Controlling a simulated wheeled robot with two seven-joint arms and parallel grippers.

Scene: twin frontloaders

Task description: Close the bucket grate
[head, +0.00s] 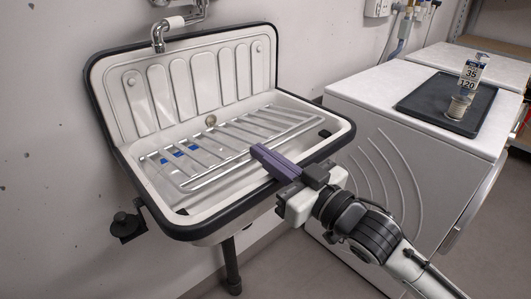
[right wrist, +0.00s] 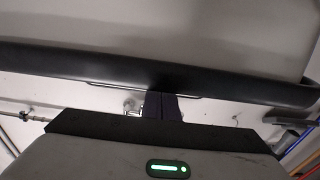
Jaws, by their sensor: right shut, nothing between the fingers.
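The bucket grate (head: 240,135) is a silver rack of parallel bars in the head view. It lies nearly flat across the white sink basin, whose dark rim (head: 185,232) runs around it. My right gripper (head: 258,152) is shut and empty, its purple fingers over the front part of the grate. I cannot tell whether the fingers touch the bars. In the right wrist view the fingers (right wrist: 161,106) point toward the dark sink rim (right wrist: 60,66), and the grate is mostly hidden there. My left gripper is not in view.
A faucet (head: 165,32) hangs on the wall above the basin's ribbed backsplash (head: 190,85). A white machine (head: 350,90) stands to the right, with a black tray (head: 428,107) and a dispenser bottle (head: 468,82) on top. A dark knob (head: 125,226) sticks out at the sink's left.

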